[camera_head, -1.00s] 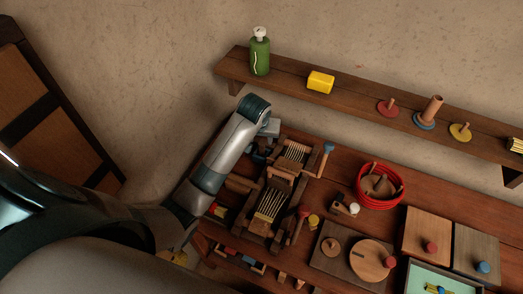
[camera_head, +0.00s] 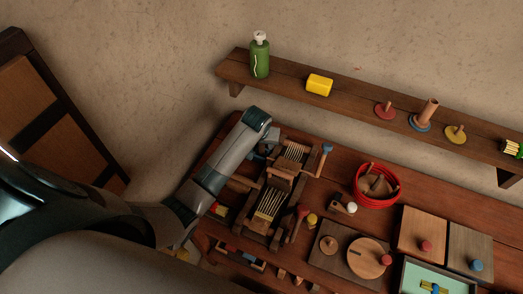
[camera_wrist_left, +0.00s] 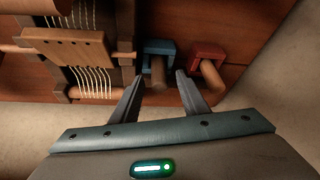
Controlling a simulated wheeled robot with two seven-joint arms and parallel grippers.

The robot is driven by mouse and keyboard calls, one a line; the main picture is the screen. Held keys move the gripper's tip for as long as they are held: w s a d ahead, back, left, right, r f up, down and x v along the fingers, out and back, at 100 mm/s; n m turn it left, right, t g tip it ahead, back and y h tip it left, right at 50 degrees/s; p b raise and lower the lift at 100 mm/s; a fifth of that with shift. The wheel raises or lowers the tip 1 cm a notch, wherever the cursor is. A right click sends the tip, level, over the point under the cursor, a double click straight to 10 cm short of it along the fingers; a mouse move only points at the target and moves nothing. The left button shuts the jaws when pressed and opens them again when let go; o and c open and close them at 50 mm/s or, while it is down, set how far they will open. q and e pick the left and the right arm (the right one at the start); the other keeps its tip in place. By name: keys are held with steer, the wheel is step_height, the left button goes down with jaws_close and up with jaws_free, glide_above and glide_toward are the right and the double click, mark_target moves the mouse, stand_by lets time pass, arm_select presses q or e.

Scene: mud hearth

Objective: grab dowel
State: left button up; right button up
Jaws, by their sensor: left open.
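In the left wrist view, a brown wooden dowel (camera_wrist_left: 158,72) sticks out of a blue block (camera_wrist_left: 159,47) toward the camera. A second dowel (camera_wrist_left: 212,76) sticks out of a red block (camera_wrist_left: 208,52) to its right. My left gripper (camera_wrist_left: 160,79) is open, its two fingers on either side of the dowel at the blue block, with gaps showing. Whether a finger touches it I cannot tell. In the head view my left gripper (camera_head: 268,142) is mostly hidden by its own wrist, at the bench's back-left part. My right gripper is not in view.
A small wooden loom (camera_head: 267,203) with pale threads stands beside the gripper; it also shows in the left wrist view (camera_wrist_left: 68,48). A red coil (camera_head: 378,200) lies to the right. A wall shelf (camera_head: 350,97) above holds a green bottle (camera_head: 259,57) and a yellow block (camera_head: 319,85).

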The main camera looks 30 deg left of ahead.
arm_select(q)
jaws_close()
steer(key=shift+r+b, duration=0.35)
steer(key=shift+r, duration=0.15)
steer(key=r+b, duration=0.2)
steer(key=r, duration=0.1)
steer(key=shift+d+r, duration=0.1)
steer(key=shift+d, duration=0.3)
steer(key=d+r+b, duration=0.3)
steer(key=d+r, duration=0.4)
steer(key=d, duration=0.4)
steer(key=shift+b, duration=0.4)
